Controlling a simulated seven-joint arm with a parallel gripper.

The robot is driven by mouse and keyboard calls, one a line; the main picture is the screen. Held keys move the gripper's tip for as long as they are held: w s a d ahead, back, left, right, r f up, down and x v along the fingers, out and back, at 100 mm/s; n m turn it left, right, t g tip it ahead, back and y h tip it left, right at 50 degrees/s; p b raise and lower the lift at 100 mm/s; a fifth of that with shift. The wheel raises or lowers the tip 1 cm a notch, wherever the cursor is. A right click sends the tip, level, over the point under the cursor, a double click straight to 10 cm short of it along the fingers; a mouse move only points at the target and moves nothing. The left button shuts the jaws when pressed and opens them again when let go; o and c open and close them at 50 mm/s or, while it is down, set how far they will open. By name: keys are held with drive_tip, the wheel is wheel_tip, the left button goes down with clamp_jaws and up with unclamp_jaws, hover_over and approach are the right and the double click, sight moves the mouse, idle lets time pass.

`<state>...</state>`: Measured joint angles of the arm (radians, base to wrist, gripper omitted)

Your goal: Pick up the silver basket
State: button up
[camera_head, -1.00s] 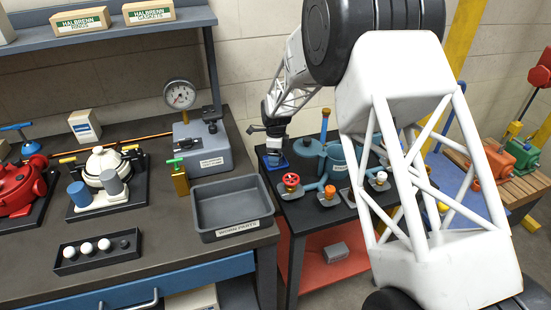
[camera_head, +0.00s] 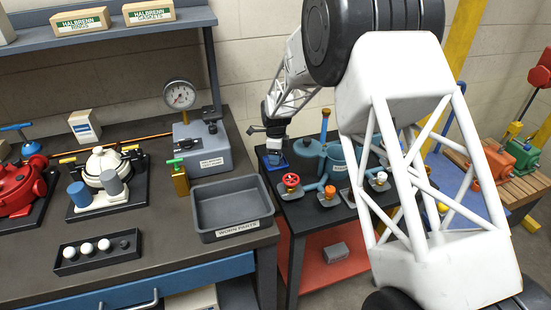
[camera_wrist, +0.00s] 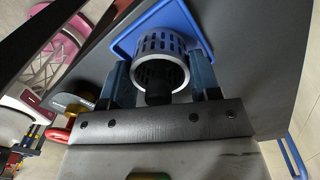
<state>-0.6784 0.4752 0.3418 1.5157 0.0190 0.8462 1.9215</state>
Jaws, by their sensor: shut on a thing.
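The silver basket (camera_wrist: 163,43) is a perforated, open cylinder. It sits between the two fingers of my gripper (camera_wrist: 162,82) in the wrist view, and the fingers are shut on it. A blue tray (camera_wrist: 203,30) lies beneath or just behind the basket; I cannot tell whether the basket still touches it. In the head view, my gripper (camera_head: 276,148) points down over the blue tray (camera_head: 285,166) at the back left corner of the dark side table. The basket is small there and partly hidden by the gripper.
The grey worn-parts bin (camera_head: 232,207) and gauge stand (camera_head: 203,150) are on the workbench to the left. My arm hides part of the side table.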

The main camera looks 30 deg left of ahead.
drive_tip(key=shift+r, duration=5)
drive_tip(key=shift+w, duration=0.1)
drive_tip(key=shift+w+d+r, duration=0.1)
drive_tip(key=shift+d, duration=0.1)
drive_tip(key=w+d+r, duration=0.1)
drive_tip(key=d, duration=0.1)
drive_tip(key=w+d+r, duration=0.1)
drive_tip(key=w+d, duration=0.1)
drive_tip(key=w+d+r, duration=0.1)
drive_tip(key=d, duration=0.2)
drive_tip(key=shift+w+r, duration=0.3)
drive_tip(key=shift+w, duration=0.05)
drive_tip(key=w+d, duration=0.1)
drive_tip(key=d, duration=1.3)
drive_tip(key=shift+d, duration=0.4)
drive_tip(key=shift+w+f, duration=0.1)
drive_tip(key=shift+f, duration=0.2)
drive_tip(key=shift+f, duration=1.65)
